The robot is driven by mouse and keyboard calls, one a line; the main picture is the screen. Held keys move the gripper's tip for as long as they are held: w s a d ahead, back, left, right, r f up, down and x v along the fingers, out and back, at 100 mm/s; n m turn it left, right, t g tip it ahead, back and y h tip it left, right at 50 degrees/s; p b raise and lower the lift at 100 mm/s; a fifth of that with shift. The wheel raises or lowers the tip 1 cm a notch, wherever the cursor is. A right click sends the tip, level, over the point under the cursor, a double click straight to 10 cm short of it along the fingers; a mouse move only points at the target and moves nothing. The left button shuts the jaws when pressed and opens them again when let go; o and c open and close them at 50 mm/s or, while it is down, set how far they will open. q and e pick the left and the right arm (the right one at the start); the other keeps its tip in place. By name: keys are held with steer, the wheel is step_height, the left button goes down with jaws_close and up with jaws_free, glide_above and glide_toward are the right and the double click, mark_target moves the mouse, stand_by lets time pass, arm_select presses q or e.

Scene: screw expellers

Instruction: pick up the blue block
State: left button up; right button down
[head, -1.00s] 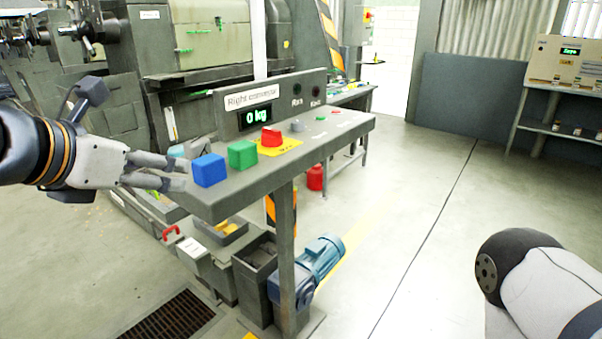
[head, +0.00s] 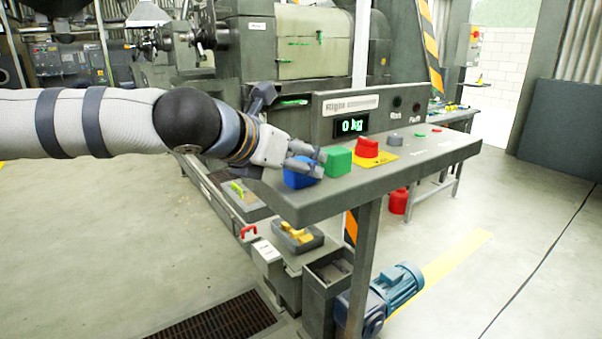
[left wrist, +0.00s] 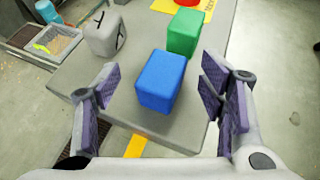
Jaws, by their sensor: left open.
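The blue block (head: 299,179) stands at the near left end of the grey console shelf (head: 395,178). In the left wrist view the blue block (left wrist: 161,81) lies ahead, between the two spread fingers. My left gripper (head: 313,163) is open at the block, its fingers partly covering it in the head view. In the left wrist view my left gripper (left wrist: 165,103) shows both padded fingertips apart, with clear gaps to the block's sides. My right gripper is not in view.
A green block (head: 337,160) stands just beyond the blue one; a red emergency button (head: 367,147) on a yellow plate follows. A grey marked cube (left wrist: 105,34) stands left of the blue block. A blue motor (head: 397,288) is below the shelf.

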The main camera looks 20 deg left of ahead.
arm_select(q)
steer(key=c, duration=1.3)
steer(key=shift+r, duration=0.1)
